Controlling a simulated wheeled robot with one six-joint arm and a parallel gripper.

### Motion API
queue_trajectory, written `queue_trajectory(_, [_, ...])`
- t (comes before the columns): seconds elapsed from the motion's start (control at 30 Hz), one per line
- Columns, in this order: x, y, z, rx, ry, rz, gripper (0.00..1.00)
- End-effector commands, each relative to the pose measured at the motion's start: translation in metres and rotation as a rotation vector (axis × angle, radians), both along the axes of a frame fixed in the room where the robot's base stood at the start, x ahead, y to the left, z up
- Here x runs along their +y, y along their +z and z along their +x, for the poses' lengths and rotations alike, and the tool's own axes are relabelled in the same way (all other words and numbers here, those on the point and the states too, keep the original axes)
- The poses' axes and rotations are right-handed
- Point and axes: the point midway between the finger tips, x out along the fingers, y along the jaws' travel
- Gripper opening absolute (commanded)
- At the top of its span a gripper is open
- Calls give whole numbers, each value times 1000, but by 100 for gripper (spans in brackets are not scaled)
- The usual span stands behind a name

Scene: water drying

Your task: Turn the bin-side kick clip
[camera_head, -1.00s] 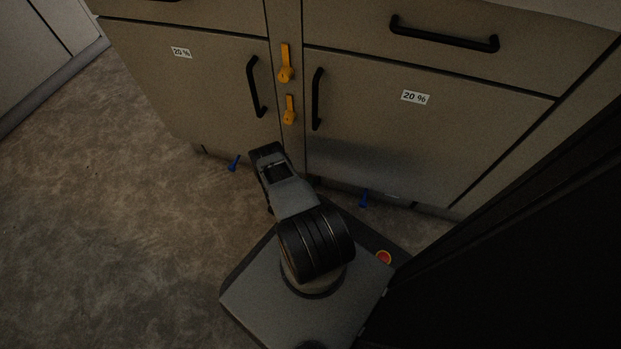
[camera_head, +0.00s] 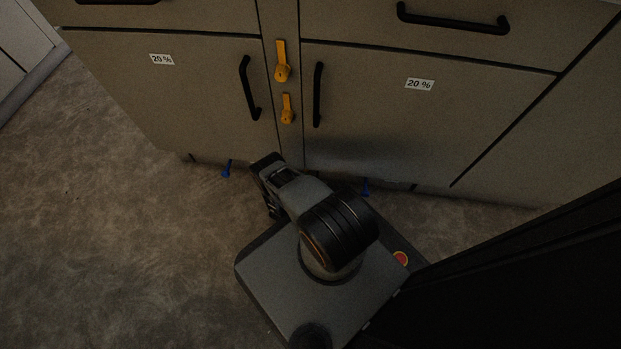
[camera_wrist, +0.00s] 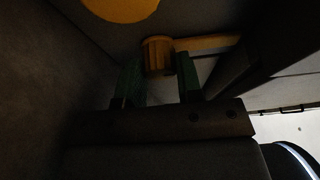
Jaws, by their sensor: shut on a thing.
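In the wrist view, a short yellow knob (camera_wrist: 158,55) with a yellow lever (camera_wrist: 208,43) reaching right sits between the two dark green fingers of my gripper (camera_wrist: 160,80). My gripper is shut on this knob. In the head view, my arm reaches low to the cabinet foot and hides its fingertips and the knob. Two small blue clips show at the kick edge: a left one (camera_head: 227,168) and a right one (camera_head: 366,188), partly behind my arm. I cannot tell from the pictures which clip is bin-side.
Two yellow levers, an upper (camera_head: 282,62) and a lower (camera_head: 287,109), sit on the strip between the left door (camera_head: 185,100) and right door (camera_head: 420,125). Black handles project from both doors. A dark panel (camera_head: 520,270) stands close on the right. The left floor (camera_head: 110,240) is clear.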

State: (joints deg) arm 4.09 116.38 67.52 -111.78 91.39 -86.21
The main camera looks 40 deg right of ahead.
Motion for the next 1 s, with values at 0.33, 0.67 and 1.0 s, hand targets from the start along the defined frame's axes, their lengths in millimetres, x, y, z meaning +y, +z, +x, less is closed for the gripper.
queue_trajectory(0.33, [4,-1,0,18,6,-13,0])
queue_trajectory(0.67, [4,-1,1,17,8,-13,45])
queue_trajectory(1.0, [5,0,2,14,11,-12,59])
